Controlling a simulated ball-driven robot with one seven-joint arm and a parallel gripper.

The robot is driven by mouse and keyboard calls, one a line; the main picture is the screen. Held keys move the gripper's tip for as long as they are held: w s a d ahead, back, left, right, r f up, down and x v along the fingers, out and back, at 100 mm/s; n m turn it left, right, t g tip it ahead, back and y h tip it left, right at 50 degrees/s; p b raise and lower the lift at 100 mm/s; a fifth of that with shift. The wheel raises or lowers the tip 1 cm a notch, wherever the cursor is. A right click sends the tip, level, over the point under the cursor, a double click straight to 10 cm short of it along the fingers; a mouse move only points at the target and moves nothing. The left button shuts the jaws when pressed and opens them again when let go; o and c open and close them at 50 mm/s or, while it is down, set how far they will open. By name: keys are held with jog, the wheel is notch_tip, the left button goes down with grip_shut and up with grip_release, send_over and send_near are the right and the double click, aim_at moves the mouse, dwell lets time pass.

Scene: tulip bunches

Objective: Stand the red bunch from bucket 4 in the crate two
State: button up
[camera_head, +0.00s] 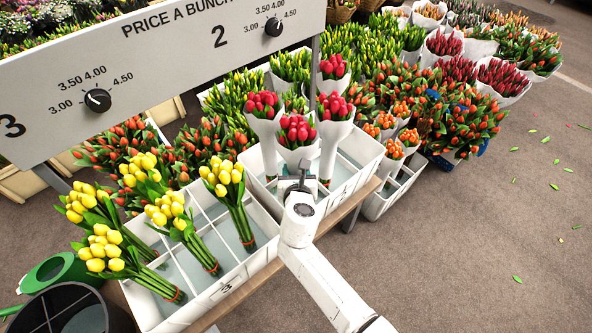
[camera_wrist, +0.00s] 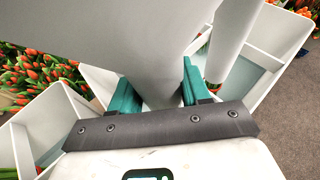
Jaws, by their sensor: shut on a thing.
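My gripper (camera_head: 298,187) is over the front part of the white crate (camera_head: 356,186) below the sign's 2. Its teal fingers (camera_wrist: 158,92) are shut on the white paper of a wrapped bunch in the wrist view (camera_wrist: 155,60). In the head view this looks like the front red bunch (camera_head: 298,130), upright with its blooms above my gripper. Its lower end is hidden, so I cannot tell whether it touches the crate floor. Two more wrapped red bunches stand in that crate, behind left (camera_head: 262,104) and behind right (camera_head: 335,107). I cannot make out a bucket marked 4.
The crate marked 3 (camera_head: 228,290) holds several tilted yellow bunches in its compartments. A price sign (camera_head: 150,60) with dials stands behind the crates. A smaller white crate (camera_head: 378,208) with orange bunches is at right. Dense tulips fill the back. The floor (camera_head: 450,265) at right is open.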

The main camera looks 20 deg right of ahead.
jog(key=shift+f, duration=0.15)
jog(key=o, duration=1.8)
jog(key=p+v, duration=0.2)
jog(key=v, duration=0.8)
jog(key=shift+s, duration=0.35)
jog(key=shift+a, duration=0.1)
